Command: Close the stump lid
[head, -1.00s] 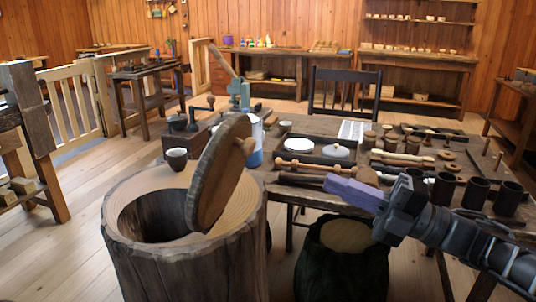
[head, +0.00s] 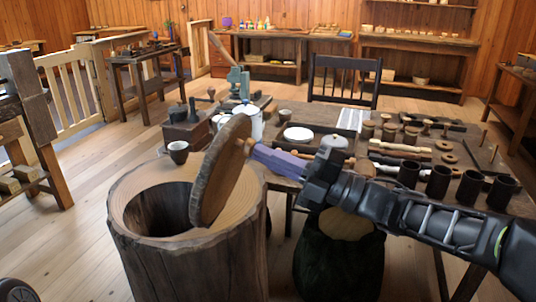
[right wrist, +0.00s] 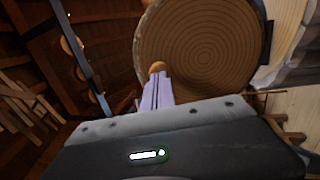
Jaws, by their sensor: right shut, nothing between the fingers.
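The stump (head: 185,255) stands upright in front of me, with a dark hollow in its top. Its round wooden lid (head: 218,172) stands open, tilted steeply up at the right of the hollow. The lid's ringed face fills much of the right wrist view (right wrist: 195,50). A small round knob (right wrist: 157,67) sits on that face. My right gripper (head: 256,149) is shut and empty, its purple fingers pointing left at the knob. The fingertips are at or very near the knob; I cannot tell whether they touch. My left gripper is not in view.
The workbench (head: 285,122) to the right holds several spools, dark cups and tools. A dark sack (head: 340,265) stands under my right arm. Open floor lies left of the stump.

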